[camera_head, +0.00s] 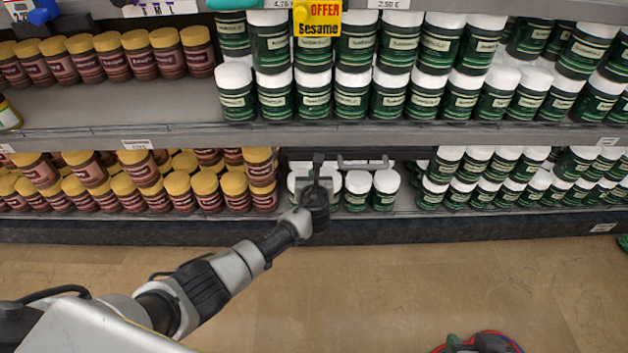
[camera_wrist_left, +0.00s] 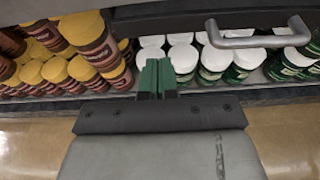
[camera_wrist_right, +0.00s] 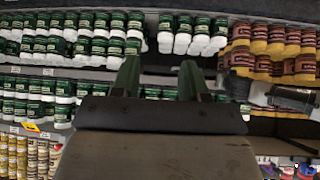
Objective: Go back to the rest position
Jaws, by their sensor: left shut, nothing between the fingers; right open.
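My left gripper (camera_head: 317,172) reaches in from the lower left to the lower shelf, at the gap between the brown jars and the green jars. In the left wrist view its two green fingers (camera_wrist_left: 157,77) are together, with nothing between them. White-capped green jars (camera_wrist_left: 182,55) stand just beyond the fingers. I cannot tell whether the fingers touch one. My right gripper (camera_wrist_right: 158,80) shows in the right wrist view with its fingers apart and empty. That view is upside down, with shelves of jars in the background. I cannot make out the right gripper in the head view.
A grey metal handle (camera_head: 362,163) is at the lower shelf, right beside my left gripper; it also shows in the left wrist view (camera_wrist_left: 262,38). Yellow-capped brown jars (camera_head: 140,168) stand left, green jars (camera_head: 480,165) right. The upper shelf edge (camera_head: 200,137) overhangs.

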